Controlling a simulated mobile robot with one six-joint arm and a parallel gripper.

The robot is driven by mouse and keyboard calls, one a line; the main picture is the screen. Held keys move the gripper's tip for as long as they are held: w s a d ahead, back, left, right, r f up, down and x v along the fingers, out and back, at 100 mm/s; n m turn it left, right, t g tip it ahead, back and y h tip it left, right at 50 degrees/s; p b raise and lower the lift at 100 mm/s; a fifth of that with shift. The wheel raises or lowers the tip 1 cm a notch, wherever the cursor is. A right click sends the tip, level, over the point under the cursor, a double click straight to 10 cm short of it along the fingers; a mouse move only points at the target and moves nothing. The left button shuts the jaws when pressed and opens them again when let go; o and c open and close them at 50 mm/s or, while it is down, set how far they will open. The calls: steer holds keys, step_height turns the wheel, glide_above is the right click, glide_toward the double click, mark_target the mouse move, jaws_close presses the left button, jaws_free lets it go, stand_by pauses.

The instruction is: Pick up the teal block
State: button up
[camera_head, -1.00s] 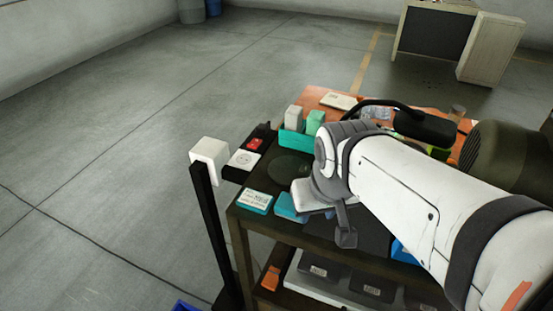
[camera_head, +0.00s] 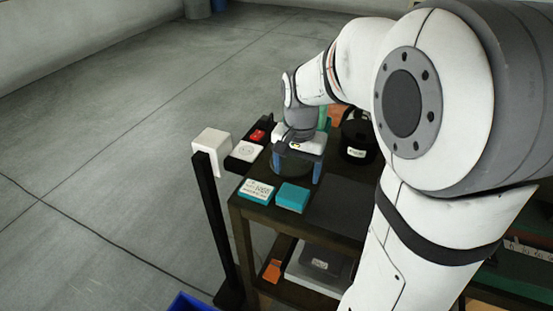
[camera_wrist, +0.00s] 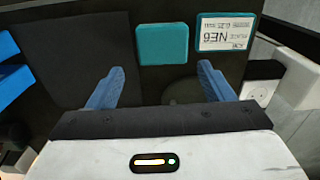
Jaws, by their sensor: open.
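The plain teal block (camera_head: 292,197) lies flat on the dark table top near its front edge. In the wrist view the teal block (camera_wrist: 163,44) shows at top centre, just beyond the gap between the fingertips. My gripper (camera_head: 297,168) points down behind the block, open and empty. Its two blue fingers also show in the wrist view (camera_wrist: 161,70), spread wider than the block and apart from it. A teal box with a white printed label (camera_head: 256,191) lies just left of the block; it also shows in the wrist view (camera_wrist: 226,33).
A white-topped box (camera_head: 246,150) and a black case with a red part (camera_head: 258,134) lie at the table's left edge. A white block on a black post (camera_head: 211,143) stands beside it. A dark mat (camera_head: 337,210) lies right of the block. A black container (camera_head: 357,140) stands behind.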

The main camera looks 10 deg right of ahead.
mark_target(293, 192)
steer(key=shift+w+f, duration=0.35)
steer(key=shift+f, duration=0.4)
steer(key=f, duration=0.4)
steer(key=f+p, duration=0.1)
steer(key=f, duration=0.2)
steer(key=shift+s+a, duration=0.15)
steer(key=shift+a, duration=0.1)
steer(key=shift+c, duration=0.3)
steer(key=shift+r, duration=0.1)
steer(key=c, duration=0.6)
